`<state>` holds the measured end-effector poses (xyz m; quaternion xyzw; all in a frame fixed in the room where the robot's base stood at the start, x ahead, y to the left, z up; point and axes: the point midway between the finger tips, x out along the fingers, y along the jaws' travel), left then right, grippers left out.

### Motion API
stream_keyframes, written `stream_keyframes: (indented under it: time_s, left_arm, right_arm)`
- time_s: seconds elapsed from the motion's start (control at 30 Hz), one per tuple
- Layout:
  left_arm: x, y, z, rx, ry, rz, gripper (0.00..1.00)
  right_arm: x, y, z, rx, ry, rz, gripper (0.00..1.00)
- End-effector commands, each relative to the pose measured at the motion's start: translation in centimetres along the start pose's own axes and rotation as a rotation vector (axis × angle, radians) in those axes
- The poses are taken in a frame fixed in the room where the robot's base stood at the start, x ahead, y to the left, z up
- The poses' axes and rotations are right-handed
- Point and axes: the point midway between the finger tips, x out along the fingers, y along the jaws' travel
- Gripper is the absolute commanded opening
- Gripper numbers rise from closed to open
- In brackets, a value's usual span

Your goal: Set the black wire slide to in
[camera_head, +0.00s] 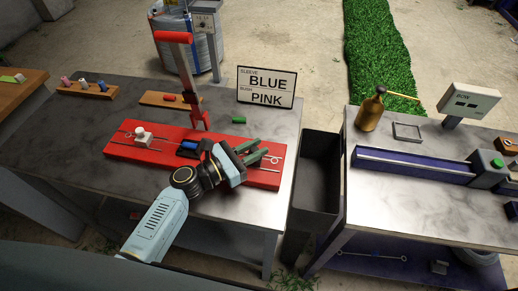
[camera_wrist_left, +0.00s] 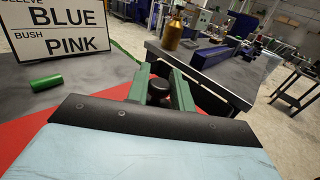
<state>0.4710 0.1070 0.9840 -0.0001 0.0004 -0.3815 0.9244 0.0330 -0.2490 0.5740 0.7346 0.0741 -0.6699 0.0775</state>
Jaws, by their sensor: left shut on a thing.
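The red board (camera_head: 120,152) lies on the left table, with a white-knobbed slide (camera_head: 143,133) near its left end. My left gripper (camera_head: 254,151) reaches over the right part of the board. In the left wrist view its green fingers (camera_wrist_left: 160,78) are shut on a round black knob (camera_wrist_left: 158,90), which looks like the black wire slide. In the head view my gripper hides most of that slide. A blue sleeve (camera_head: 188,146) lies near the board's middle, left of my gripper. A metal ring (camera_head: 274,160) shows at the right end. My right gripper is in neither view.
A red lever press (camera_head: 186,75) rises behind the board. A dark bin (camera_head: 317,180) fills the gap before the right table (camera_head: 390,195).

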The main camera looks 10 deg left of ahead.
Motion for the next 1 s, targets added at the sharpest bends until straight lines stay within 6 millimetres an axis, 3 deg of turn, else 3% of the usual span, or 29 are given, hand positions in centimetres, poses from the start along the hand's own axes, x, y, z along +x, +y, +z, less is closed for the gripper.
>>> stream_keyframes:
  time_s: [0.2,0.47,0.5,0.63,1.0]
  left_arm:
    - [-2.8,2.9,-0.1,0.003,0.002,0.004,0.0]
    - [-3.1,3.2,0.0,0.002,0.001,0.006,0.0]
    - [-3.1,3.2,0.0,0.003,0.001,0.007,0.24]
    - [-3.1,3.2,0.0,0.002,0.001,0.006,0.41]
    - [-3.5,3.0,-0.1,0.001,0.001,0.002,0.43]
  right_arm:
    - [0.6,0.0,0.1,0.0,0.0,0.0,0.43]
    - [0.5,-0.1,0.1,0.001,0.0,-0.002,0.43]
    - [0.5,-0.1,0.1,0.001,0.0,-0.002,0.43]
    - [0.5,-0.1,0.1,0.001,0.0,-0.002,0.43]
    - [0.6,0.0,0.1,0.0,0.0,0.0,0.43]
